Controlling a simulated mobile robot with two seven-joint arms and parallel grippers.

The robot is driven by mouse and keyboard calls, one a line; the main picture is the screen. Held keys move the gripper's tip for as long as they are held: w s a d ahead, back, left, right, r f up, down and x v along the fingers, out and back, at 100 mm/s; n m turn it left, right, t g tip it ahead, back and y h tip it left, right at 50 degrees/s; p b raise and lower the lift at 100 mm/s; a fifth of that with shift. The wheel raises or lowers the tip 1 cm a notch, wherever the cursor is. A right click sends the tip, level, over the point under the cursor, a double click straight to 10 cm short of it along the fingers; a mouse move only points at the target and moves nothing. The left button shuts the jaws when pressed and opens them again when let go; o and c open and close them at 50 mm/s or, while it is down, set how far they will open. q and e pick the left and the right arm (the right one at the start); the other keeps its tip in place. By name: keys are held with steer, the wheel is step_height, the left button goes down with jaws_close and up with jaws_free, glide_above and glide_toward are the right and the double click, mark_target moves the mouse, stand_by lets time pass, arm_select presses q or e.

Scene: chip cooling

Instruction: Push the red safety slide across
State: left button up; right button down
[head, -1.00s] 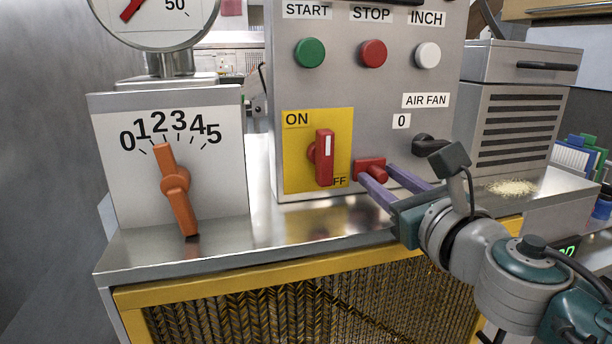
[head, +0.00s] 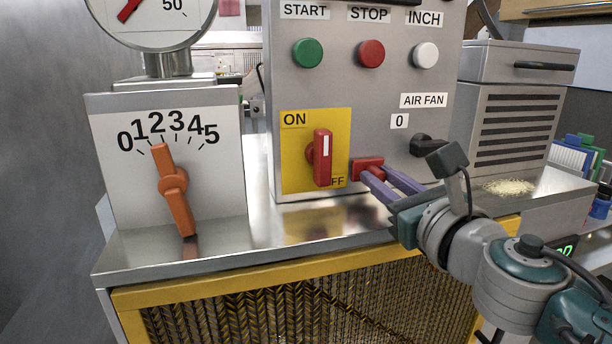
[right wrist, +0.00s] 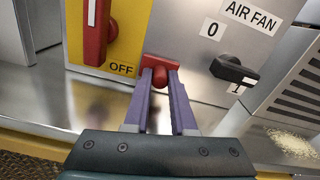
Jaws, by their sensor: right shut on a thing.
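The red safety slide (head: 366,167) is a small red block with a knob on the front of the grey control panel. It sits just right of the yellow ON/OFF plate (head: 295,172). In the right wrist view the slide (right wrist: 161,64) shows its knob between my fingertips. My right gripper (head: 377,172) has purple fingers, and they are shut on the slide's knob; it also shows in the right wrist view (right wrist: 160,80). The red rotary handle (head: 322,158) on the yellow plate stands upright. My left gripper is not in view.
The black air fan knob (head: 427,146) is close to the right of my gripper. An orange lever (head: 174,190) stands on a dial box at the left. Green, red and white buttons are above. A vented box (head: 518,105) stands at the right.

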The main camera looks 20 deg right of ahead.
stand_by(0.5)
steer(key=shift+a, duration=2)
steer(key=c, duration=0.7)
jaws_free()
steer(key=shift+c, duration=0.2)
steer(key=shift+d, duration=0.1)
